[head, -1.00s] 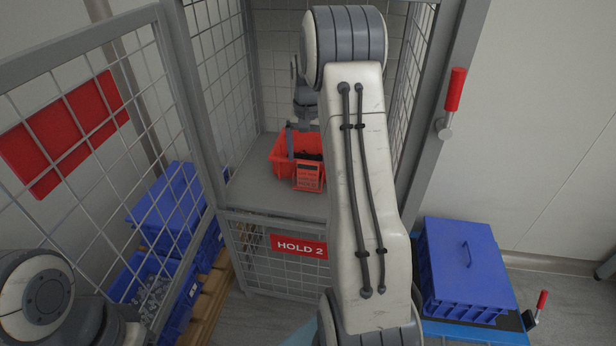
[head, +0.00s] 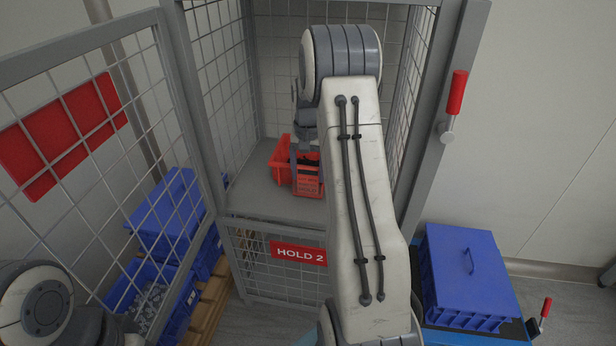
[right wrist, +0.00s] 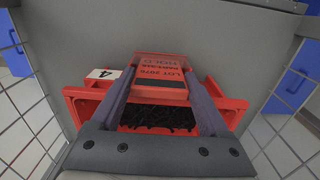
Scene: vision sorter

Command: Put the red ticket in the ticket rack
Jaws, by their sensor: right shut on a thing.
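The red ticket (head: 307,183), printed with black text including "HOLD", is at the front of a red bin (head: 281,162) inside the cage. It also shows in the right wrist view (right wrist: 160,72). My right gripper (right wrist: 160,90) is shut on the ticket, one finger along each side; in the head view the gripper (head: 306,158) is partly behind my own arm. Whether the ticket still touches the bin is unclear. My left gripper is out of view. I cannot make out a ticket rack in either view.
The red bin (right wrist: 88,100) holds dark parts and has a white "4" tag (right wrist: 103,73). Mesh walls flank the grey shelf (head: 250,190). The cage door with a red panel (head: 62,135) stands open at left. A blue lidded crate (head: 465,268) stands at lower right.

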